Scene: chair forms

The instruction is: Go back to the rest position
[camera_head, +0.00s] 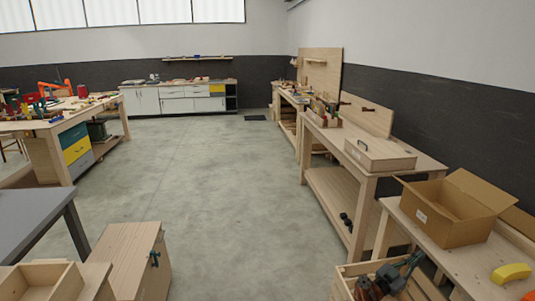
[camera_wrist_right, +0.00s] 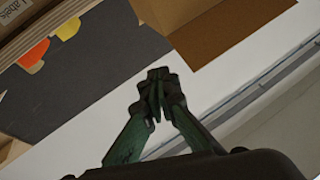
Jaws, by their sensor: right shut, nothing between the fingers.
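My right gripper (camera_head: 412,262) shows low at the right in the head view, in front of the open-topped wooden crate (camera_head: 345,285). It has dark green fingers. In the right wrist view my right gripper (camera_wrist_right: 157,88) has its fingertips together, with nothing held between them. My left gripper is not in view.
An open cardboard box (camera_head: 440,232) and a yellow piece (camera_head: 511,272) lie on the near right bench. A wooden case (camera_head: 379,153) sits on the bench behind. A wooden chest (camera_head: 122,260) and grey table (camera_head: 30,215) stand left. The middle floor is clear.

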